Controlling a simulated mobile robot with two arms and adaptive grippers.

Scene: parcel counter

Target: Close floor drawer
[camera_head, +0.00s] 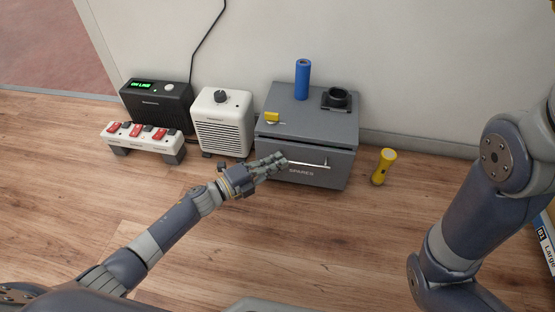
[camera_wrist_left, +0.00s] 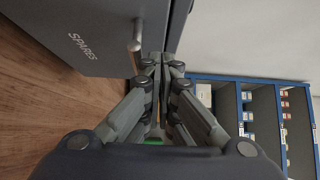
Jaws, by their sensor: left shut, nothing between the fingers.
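The grey floor drawer unit (camera_head: 348,150) stands against the wall. Its front (camera_head: 318,178), marked SPARES, has a slim metal bar handle (camera_head: 312,163). A dark line runs along the front's top edge; the front seems to stand slightly forward, but how far is hard to tell. My left gripper (camera_head: 283,160) is shut and empty at the handle's left end. In the left wrist view the closed fingertips (camera_wrist_left: 164,66) are beside the handle (camera_wrist_left: 136,42) and close to the drawer's edge; contact is unclear. My right gripper is out of view; only its arm shows.
A blue cylinder (camera_head: 302,80), a black ring-shaped piece (camera_head: 337,99) and a yellow item (camera_head: 271,117) sit on the unit. A white heater (camera_head: 223,122), power strip (camera_head: 145,137) and black box (camera_head: 157,102) stand left. Floor in front is clear.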

